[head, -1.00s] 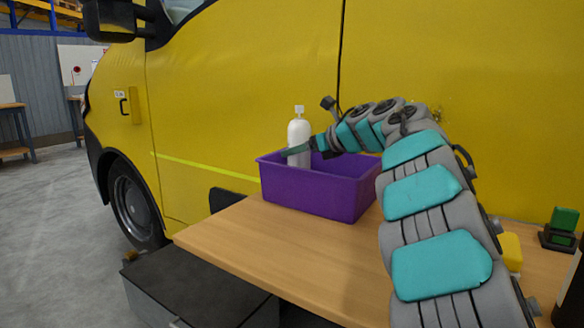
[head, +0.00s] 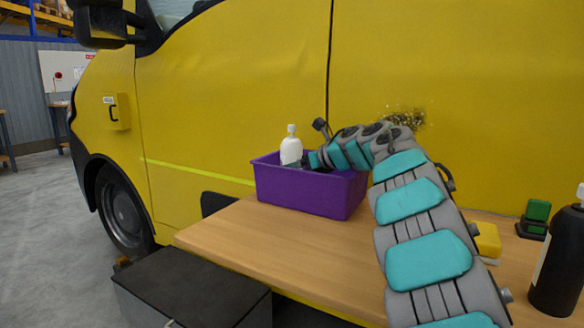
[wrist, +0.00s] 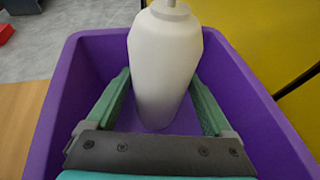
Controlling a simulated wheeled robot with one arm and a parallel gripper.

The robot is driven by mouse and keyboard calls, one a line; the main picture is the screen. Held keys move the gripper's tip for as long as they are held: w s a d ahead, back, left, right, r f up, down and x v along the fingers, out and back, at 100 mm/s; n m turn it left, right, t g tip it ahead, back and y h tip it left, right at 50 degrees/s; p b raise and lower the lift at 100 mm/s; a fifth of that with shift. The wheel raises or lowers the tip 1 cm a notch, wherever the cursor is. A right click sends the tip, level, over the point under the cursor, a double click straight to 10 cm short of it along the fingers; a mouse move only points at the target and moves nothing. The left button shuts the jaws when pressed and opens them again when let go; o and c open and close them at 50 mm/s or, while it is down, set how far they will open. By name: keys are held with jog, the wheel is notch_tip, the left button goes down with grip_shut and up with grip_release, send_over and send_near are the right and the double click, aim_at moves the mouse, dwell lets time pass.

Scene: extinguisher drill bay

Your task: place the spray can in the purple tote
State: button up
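The spray can is a white bottle with a white nozzle (head: 291,153). It stands roughly upright in the purple tote (head: 306,190), its lower part hidden by the tote's front wall in the head view. In the wrist view the can (wrist: 163,65) sits between my two green fingers, inside the tote's walls (wrist: 62,100). Whether the can's base touches the tote floor is unclear.
The tote stands on a wooden table (head: 250,235) against a yellow van (head: 235,90). A dark bottle (head: 558,265), a green item (head: 536,214) and a yellow item (head: 488,240) are at the right. A dark box (head: 190,285) stands below the table's front left.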

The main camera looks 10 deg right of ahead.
jog(key=shift+o, duration=0.9)
jog(key=shift+r, duration=0.2)
jog(key=b+v, duration=0.1)
jog(key=v, duration=1)
jog(key=shift+s+d+b, duration=0.3)
jog(key=shift+s+b, duration=0.05)
jog(key=shift+b, duration=0.05)
jog(key=shift+r, duration=0.1)
